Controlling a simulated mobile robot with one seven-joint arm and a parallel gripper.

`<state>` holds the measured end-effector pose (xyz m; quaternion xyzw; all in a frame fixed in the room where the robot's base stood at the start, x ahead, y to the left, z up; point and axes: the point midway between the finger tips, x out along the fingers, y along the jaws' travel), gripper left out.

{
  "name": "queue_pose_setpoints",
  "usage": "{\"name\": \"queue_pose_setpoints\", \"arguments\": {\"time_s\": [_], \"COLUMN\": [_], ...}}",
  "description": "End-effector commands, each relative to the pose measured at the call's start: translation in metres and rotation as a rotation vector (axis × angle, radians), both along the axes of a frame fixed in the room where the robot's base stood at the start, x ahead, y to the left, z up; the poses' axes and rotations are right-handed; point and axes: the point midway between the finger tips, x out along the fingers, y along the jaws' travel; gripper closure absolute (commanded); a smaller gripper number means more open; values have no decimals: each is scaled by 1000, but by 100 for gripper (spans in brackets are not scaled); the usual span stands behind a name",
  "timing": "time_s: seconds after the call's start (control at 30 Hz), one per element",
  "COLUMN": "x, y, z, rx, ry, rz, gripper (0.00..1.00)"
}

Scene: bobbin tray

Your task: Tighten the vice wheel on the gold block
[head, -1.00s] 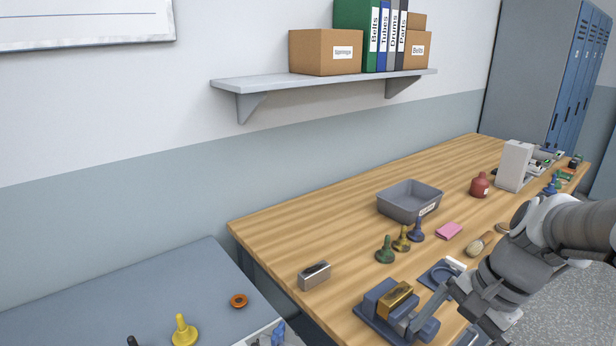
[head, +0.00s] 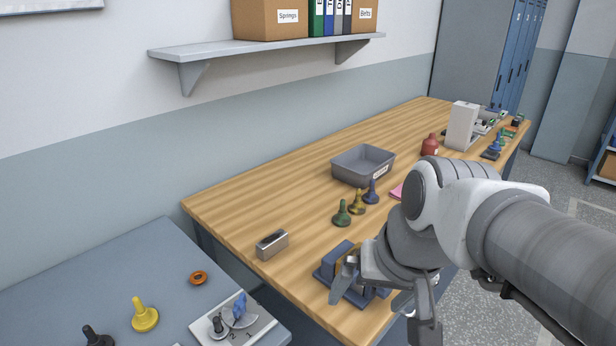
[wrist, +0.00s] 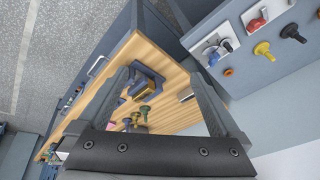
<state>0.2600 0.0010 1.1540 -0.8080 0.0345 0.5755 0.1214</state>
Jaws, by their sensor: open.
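The blue vice (head: 330,262) stands near the front edge of the wooden workbench, partly hidden behind my gripper in the head view. It also shows in the wrist view (wrist: 152,76), between my fingers. The gold block (wrist: 138,89) sits in the vice; in the head view it is mostly covered. I cannot make out the vice wheel in either view. My gripper (head: 382,312) is open, with nothing between its fingers. In the head view it overlaps the right side of the vice; in the wrist view the fingers (wrist: 160,82) point toward the bench. I see no contact.
A metal block (head: 272,244) lies left of the vice. Green, yellow and blue pegs (head: 357,205) stand behind it, near a grey bin (head: 340,170). A grey side table (head: 80,290) at left holds yellow and black knobs and a panel. The bench's back left is clear.

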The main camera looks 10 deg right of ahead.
Motion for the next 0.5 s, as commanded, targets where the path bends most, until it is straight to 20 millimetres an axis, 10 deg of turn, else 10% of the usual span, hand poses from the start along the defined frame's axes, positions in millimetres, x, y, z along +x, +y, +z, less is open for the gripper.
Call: {"name": "queue_pose_setpoints", "arguments": {"time_s": [0.5], "x": [36], "y": [-35], "z": [-112], "rx": [599], "ry": [532], "rz": [-664], "gripper": [0]}}
